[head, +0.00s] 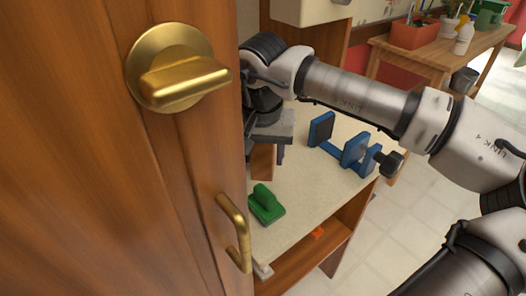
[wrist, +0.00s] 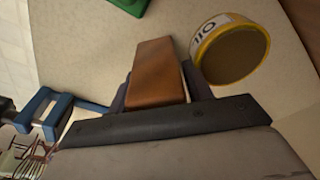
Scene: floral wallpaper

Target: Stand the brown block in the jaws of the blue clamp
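The brown block (wrist: 158,72) is between the two dark fingers of my gripper (wrist: 160,90) in the wrist view, with a finger against each side. My gripper is shut on it. Part of the clamp (wrist: 50,112) shows at left in the wrist view.
A yellow can marked OIL (wrist: 232,52) stands close beside the block. A green object (head: 266,204) lies on the tabletop (head: 310,190). A wooden door (head: 90,170) with brass knob and handle (head: 235,230) covers the left of the head view. An orange item (head: 317,232) is on the lower shelf.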

